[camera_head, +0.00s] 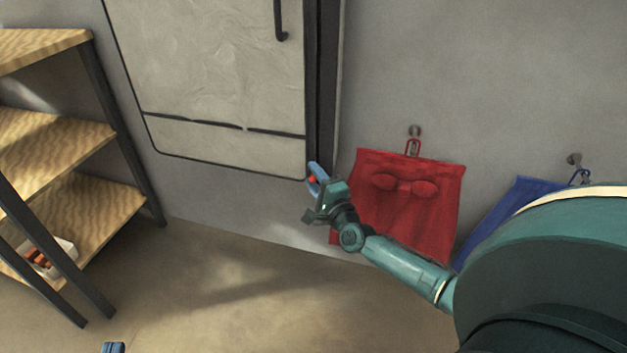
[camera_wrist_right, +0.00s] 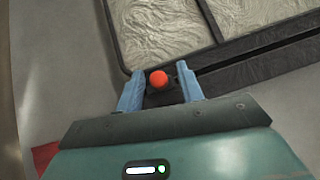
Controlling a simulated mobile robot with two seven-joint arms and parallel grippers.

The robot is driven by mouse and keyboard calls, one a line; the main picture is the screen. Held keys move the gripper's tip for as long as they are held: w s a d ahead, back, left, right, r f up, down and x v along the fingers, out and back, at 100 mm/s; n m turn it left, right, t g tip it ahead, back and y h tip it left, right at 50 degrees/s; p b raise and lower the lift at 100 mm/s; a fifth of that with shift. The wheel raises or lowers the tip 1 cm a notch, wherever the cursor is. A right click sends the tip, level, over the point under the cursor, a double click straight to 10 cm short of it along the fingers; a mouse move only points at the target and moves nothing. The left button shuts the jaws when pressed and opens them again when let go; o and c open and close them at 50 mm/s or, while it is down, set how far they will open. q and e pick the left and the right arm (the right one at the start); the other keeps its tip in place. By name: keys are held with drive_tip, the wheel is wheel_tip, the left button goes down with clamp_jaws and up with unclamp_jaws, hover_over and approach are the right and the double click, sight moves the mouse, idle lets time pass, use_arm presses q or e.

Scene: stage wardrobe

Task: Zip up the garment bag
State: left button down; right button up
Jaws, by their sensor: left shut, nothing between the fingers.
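The garment bag (camera_head: 215,75) is a pale grey panel with black edging, hanging against the wall. A dark strip (camera_head: 324,90) runs down its right side. In the right wrist view the bag (camera_wrist_right: 180,28) is at the upper right. A small red ball (camera_wrist_right: 158,78), perhaps the zip pull, sits near the bag's lower right corner. My right gripper (camera_wrist_right: 161,84) is open, with its blue fingers on either side of the ball and gaps visible. It also shows in the head view (camera_head: 316,180). My left gripper (camera_head: 113,348) is shut and empty at the bottom edge, mostly out of frame.
A red bag (camera_head: 410,205) and a blue bag (camera_head: 515,210) hang from wall hooks at the right, behind my right arm. A wooden shelf unit (camera_head: 60,140) stands at the left, with a white box (camera_head: 62,246) low down. The floor between is clear.

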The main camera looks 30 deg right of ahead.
drive_tip(key=shift+w, duration=0.3)
drive_tip(key=shift+c, duration=0.6)
clamp_jaws()
